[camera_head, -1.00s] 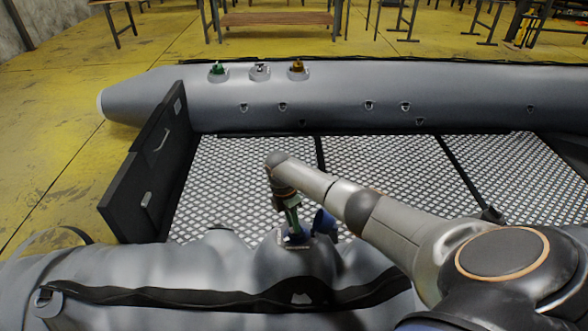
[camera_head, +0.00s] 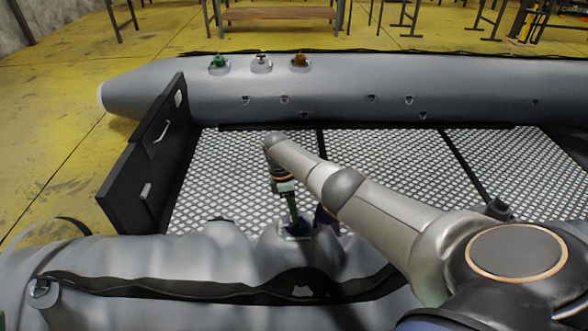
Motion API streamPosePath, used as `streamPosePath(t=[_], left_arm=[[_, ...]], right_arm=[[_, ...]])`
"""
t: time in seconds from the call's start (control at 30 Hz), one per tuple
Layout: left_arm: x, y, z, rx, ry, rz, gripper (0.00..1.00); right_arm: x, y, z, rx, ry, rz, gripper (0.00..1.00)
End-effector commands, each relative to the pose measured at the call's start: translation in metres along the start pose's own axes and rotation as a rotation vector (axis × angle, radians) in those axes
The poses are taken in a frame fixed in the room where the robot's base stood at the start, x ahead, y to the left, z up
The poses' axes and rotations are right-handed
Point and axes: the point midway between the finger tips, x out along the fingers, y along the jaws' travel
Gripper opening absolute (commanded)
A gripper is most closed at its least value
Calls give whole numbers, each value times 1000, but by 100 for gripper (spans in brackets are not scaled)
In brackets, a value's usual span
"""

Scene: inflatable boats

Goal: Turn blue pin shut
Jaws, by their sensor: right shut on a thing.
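The blue pin (camera_head: 298,229) sits in a valve on top of the near grey tube, in the lower middle of the head view. My right arm comes in from the right, and its gripper (camera_head: 294,220) points down onto the pin. The right gripper is shut on the blue pin, and the fingers hide much of it. A dark blue cap (camera_head: 324,215) stands tilted just right of the pin, partly behind my arm. My left gripper is not in view.
The far tube (camera_head: 400,95) carries a green valve (camera_head: 218,62), a white valve (camera_head: 261,64) and an orange valve (camera_head: 300,61). A black transom board (camera_head: 150,165) stands at the left. The patterned floor (camera_head: 235,175) between the tubes is clear.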

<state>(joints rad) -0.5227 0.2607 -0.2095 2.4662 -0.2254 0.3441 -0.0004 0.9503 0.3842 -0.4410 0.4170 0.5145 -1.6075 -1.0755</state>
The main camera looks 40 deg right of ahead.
Motion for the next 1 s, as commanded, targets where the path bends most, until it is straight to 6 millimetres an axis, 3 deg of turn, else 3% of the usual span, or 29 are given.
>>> streamPosePath(t=[0.4, 0.43, 0.67, 1.0], left_arm=[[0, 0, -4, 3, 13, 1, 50], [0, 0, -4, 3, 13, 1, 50], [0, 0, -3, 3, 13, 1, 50], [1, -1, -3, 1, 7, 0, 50]], right_arm=[[0, 0, 2, 13, -4, -2, 0], [0, 0, 2, 13, -4, -2, 17], [0, 0, 1, 10, -2, -2, 43], [-3, 0, 0, 8, 0, -1, 45]])
